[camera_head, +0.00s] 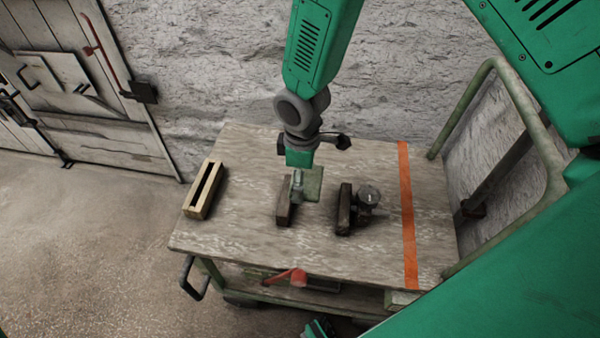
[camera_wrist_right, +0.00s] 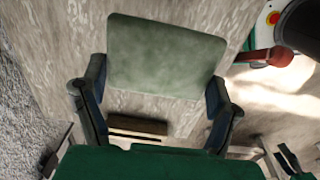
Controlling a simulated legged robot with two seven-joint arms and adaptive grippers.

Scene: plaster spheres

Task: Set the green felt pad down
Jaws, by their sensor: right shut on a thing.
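The green felt pad (camera_head: 312,182) is a flat, pale green square at the middle of the table (camera_head: 245,165). My right gripper (camera_head: 298,190) comes down from above and is shut on the pad. In the right wrist view the pad (camera_wrist_right: 165,52) sits between its two dark fingers, tilted slightly. I cannot tell how high the pad is above the table. The fingers hide part of its edge in the head view.
A dark block (camera_head: 283,215) lies just beside the gripper. Another dark block (camera_head: 344,209) and a round metal piece (camera_head: 368,195) stand to the right. A slotted wooden block (camera_head: 203,190) is at left. An orange strip (camera_head: 407,215) crosses the right side. The table's front middle is clear.

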